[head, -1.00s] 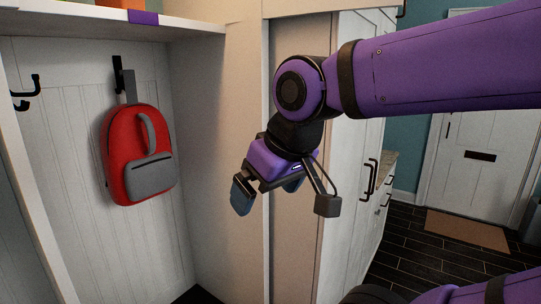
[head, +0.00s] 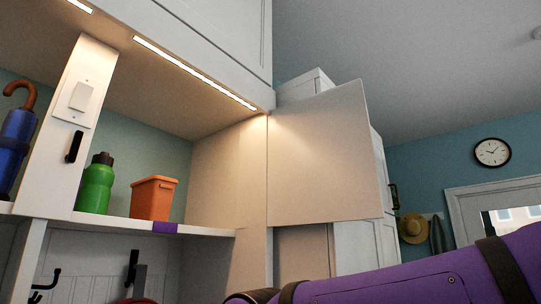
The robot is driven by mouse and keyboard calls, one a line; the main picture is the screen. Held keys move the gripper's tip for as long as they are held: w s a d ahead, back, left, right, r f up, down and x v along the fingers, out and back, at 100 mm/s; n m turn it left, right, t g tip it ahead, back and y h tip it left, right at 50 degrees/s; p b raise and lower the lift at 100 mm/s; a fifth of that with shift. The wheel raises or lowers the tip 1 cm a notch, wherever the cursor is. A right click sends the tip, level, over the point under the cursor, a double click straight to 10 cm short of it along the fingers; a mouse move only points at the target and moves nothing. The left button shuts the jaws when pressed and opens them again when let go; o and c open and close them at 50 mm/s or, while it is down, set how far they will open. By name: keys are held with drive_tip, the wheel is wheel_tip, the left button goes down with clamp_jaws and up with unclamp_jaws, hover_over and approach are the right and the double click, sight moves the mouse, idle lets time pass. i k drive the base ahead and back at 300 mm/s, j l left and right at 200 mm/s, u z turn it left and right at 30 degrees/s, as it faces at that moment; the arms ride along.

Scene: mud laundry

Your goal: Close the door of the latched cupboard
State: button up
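The latched cupboard shows as an open compartment with a white shelf (head: 205,230) in the head view. Its plain pale door (head: 325,160) stands open at the right side of the compartment, swung outward. I see no handle on the door face turned to me. A black latch-like piece (head: 73,146) sits on the white upright panel (head: 98,62) at the left of the compartment. My gripper is out of view; only my purple arm shows at the bottom right, below the door.
A green bottle (head: 96,186) and an orange bin (head: 154,198) stand on the shelf. A blue umbrella (head: 16,130) is at the far left. Hooks (head: 46,281) are below the shelf. A tall white cabinet (head: 365,245) stands behind the door. A clock (head: 492,152) hangs on the blue wall.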

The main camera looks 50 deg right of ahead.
sight(322, 165)
drive_tip(key=k+l+u, duration=0.1)
drive_tip(key=l+u, duration=0.15)
drive_tip(key=l, duration=0.15)
drive_tip(key=k+l+u, duration=0.1)
drive_tip(key=l+u, duration=0.15)
drive_tip(key=k+l+u, duration=0.2)
drive_tip(key=l, duration=0.25)
drive_tip(key=k+l, duration=0.2)
drive_tip(key=l, duration=0.2)
drive_tip(key=k+l+u, duration=0.1)
drive_tip(key=l, duration=0.35)
drive_tip(key=k+l, duration=0.25)
drive_tip(key=l, duration=0.15)
drive_tip(key=k+l+u, duration=0.1)
drive_tip(key=l, duration=0.3)
drive_tip(key=k+l, duration=0.5)
drive_tip(key=k, duration=0.2)
drive_tip(key=k+l, duration=0.2)
drive_tip(key=k, duration=0.2)
drive_tip(key=i+u, duration=0.25)
drive_tip(key=k, duration=0.05)
